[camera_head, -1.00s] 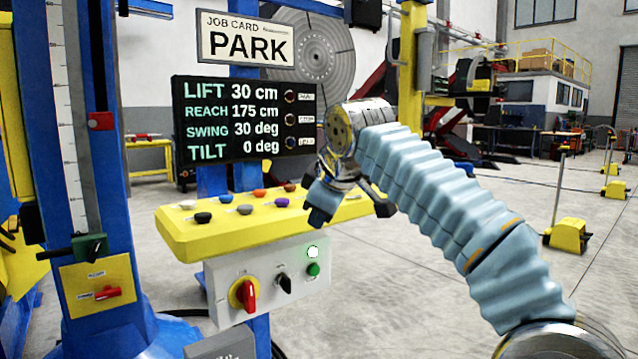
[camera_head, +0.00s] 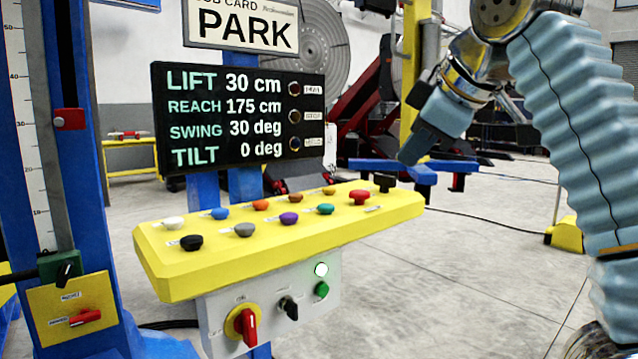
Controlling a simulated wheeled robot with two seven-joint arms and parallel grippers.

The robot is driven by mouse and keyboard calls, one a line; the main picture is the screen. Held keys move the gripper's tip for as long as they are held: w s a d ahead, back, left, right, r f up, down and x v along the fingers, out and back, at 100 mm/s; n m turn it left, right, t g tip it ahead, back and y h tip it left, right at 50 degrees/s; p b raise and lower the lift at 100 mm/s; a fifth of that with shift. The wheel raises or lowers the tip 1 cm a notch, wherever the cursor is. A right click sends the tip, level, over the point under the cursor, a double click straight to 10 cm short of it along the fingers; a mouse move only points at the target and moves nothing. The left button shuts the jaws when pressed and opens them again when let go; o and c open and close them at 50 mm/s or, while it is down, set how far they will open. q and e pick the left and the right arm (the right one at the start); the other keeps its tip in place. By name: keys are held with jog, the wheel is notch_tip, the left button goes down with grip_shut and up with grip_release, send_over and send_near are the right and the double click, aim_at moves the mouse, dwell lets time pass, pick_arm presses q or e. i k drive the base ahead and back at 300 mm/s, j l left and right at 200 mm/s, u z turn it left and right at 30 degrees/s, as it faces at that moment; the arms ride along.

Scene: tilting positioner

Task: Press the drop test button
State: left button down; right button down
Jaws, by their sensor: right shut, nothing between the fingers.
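A yellow console (camera_head: 285,250) carries several mushroom buttons: white (camera_head: 174,223), blue (camera_head: 219,213), black (camera_head: 191,242), grey (camera_head: 244,230), orange (camera_head: 261,205), purple (camera_head: 288,218), brown (camera_head: 295,198), green (camera_head: 325,209), amber (camera_head: 328,191), red (camera_head: 360,198), and another black one (camera_head: 384,183) at the right end. Their labels are too small to read, so I cannot tell which is the drop test button. My right gripper (camera_head: 411,154) is shut and empty, pointing down-left, and appears above and right of the console's right end, apart from the buttons. My left gripper is out of view.
A grey box under the console has a red rotary switch (camera_head: 246,324), a black selector (camera_head: 288,307), a lit white lamp (camera_head: 321,269) and a green button (camera_head: 321,289). A display (camera_head: 240,117) stands behind. A blue post (camera_head: 75,180) stands left. Floor at right is open.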

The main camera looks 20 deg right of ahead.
aim_at(327, 190)
jog(key=i, duration=1.05)
